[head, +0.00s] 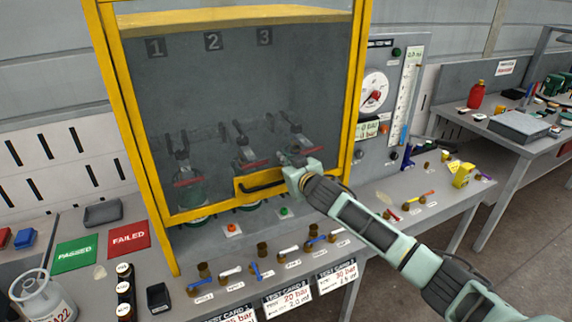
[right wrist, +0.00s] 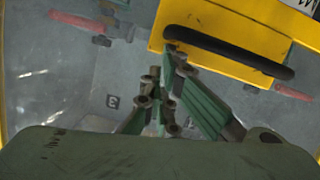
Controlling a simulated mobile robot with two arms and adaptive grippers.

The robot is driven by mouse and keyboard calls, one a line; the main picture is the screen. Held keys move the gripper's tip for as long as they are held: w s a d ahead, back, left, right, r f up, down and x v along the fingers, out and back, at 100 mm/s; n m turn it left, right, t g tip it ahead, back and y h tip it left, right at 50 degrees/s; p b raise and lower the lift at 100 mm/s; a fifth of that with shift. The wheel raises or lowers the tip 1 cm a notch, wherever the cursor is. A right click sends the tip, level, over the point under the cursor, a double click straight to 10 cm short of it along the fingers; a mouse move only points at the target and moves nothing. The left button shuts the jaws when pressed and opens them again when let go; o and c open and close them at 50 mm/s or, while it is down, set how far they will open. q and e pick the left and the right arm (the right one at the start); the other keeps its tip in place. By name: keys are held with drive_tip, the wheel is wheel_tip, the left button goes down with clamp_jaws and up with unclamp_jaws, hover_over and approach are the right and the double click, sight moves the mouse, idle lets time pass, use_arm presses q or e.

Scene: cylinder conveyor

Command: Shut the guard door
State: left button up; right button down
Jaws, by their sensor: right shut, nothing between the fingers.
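The guard door (head: 215,95) is a clear panel in a yellow frame on the test enclosure. It hangs low across the front, with its bottom rail near the bench; whether it is fully seated I cannot tell. A black bar handle (head: 263,185) sits on a yellow plate at its lower edge and also shows in the right wrist view (right wrist: 228,52). My right gripper (head: 293,170) is shut and empty at the right end of the handle plate. In the right wrist view its fingers (right wrist: 170,62) overlap the handle's left end; contact is unclear. My left gripper is not in view.
Several valve fixtures (head: 250,150) stand behind the panel. A red button (head: 232,229) and a green button (head: 284,212) sit in front of the door. Small fittings and test cards (head: 288,300) line the bench front. A gauge panel (head: 378,100) stands at right.

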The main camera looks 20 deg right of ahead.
wheel_tip(320, 180, down, 19)
drive_tip(key=b, duration=1.2)
drive_tip(key=shift+s+f, duration=0.1)
drive_tip(key=shift+f, duration=0.05)
drive_tip(key=s+r+p, duration=0.2)
drive_tip(key=s+r, duration=0.4)
drive_tip(key=s, duration=0.3)
drive_tip(key=shift+s+a+r, duration=0.3)
drive_tip(key=shift+a+r, duration=0.1)
